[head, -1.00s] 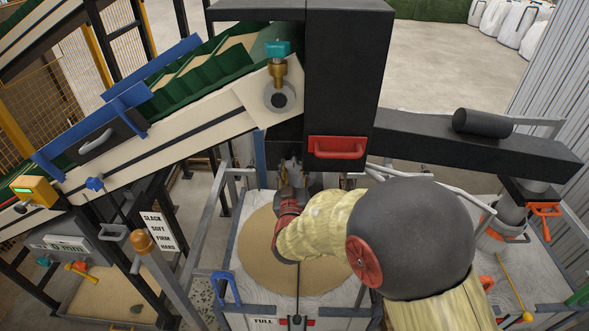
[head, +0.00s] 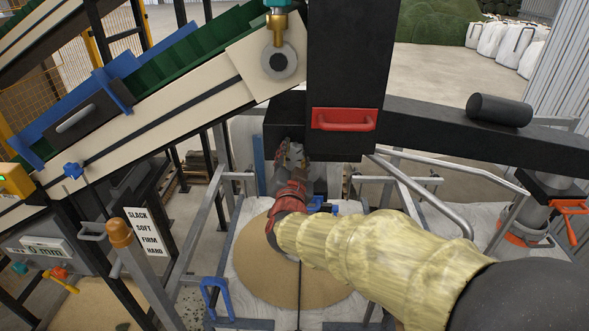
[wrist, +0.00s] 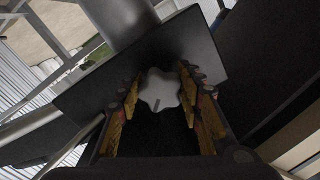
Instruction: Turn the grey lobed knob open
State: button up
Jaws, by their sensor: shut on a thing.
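The grey lobed knob (wrist: 159,89) shows in the wrist view, on a dark flat face. A short dark mark is visible near its lower edge. My gripper (wrist: 160,95) has its yellow-and-black fingers on the left and right sides of the knob, shut on it. In the head view my gripper (head: 290,155) is by the underside of the black column (head: 347,70), above a bin of sand. The knob is hidden there by my gripper and the housing.
A red handle (head: 343,119) sits on the column just right of my gripper. Grey rails (head: 440,205) stand to the right, and the sloping conveyor (head: 150,130) is at left.

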jog(key=m+b, duration=0.5)
jog(key=b, duration=0.1)
jog(key=shift+a+f+b, duration=0.1)
jog(key=shift+f+b, duration=0.05)
jog(key=shift+b, duration=0.2)
jog(key=m+b, duration=0.3)
jog(key=shift+r, duration=0.2)
jog(key=shift+r+m, duration=0.1)
jog(key=shift+m, duration=0.3)
jog(key=o, duration=1.2)
jog(key=shift+c, duration=0.2)
jog(key=s, duration=1.2)
jog(key=shift+a, duration=0.25)
